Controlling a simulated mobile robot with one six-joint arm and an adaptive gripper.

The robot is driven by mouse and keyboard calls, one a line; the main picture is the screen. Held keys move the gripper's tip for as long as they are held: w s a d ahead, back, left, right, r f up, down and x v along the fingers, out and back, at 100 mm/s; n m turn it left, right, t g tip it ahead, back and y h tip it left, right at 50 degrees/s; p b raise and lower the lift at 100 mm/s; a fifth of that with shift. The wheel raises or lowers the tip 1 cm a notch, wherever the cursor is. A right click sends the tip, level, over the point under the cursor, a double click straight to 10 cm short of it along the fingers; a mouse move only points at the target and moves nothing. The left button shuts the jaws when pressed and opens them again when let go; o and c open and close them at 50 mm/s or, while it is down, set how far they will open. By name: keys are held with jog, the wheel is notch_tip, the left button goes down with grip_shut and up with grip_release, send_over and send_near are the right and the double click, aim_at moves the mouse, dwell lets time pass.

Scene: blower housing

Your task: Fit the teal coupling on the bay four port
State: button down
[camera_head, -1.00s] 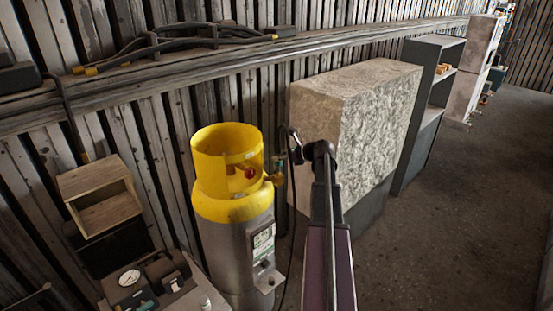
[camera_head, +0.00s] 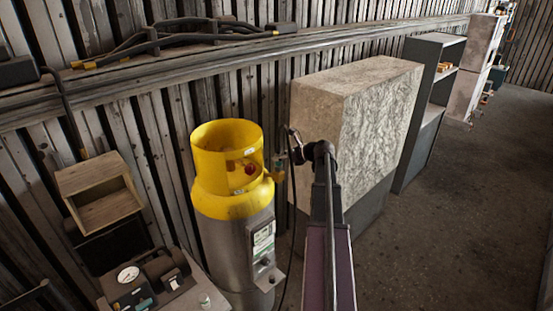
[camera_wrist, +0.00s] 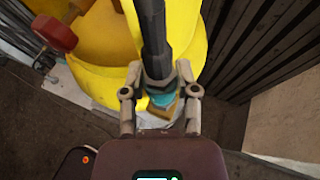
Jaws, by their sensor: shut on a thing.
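My gripper (camera_wrist: 158,84) is shut on the teal coupling (camera_wrist: 161,99), at the lower end of a thick black hose (camera_wrist: 154,35) in the wrist view. A brass-coloured fitting (camera_wrist: 172,113) shows right beside and below the coupling; I cannot tell whether the two are joined. In the head view, a steel cylinder (camera_head: 228,245) with a yellow collar (camera_head: 222,160) stands by the wall. Its brass side valve (camera_head: 277,176) faces right, close under my gripper (camera_head: 291,150). The bay four label is not readable on it.
A large pale stone-like block (camera_head: 375,115) stands just right of my arm. A bench with a gauge (camera_head: 128,274) and an open wooden box (camera_head: 100,195) are at left. A red valve knob (camera_wrist: 54,34) is inside the collar. The floor at right is clear.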

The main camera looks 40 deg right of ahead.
jog(key=shift+f+b, duration=0.4)
jog(key=shift+f, duration=0.05)
jog(key=shift+c, duration=1.4)
grip_release()
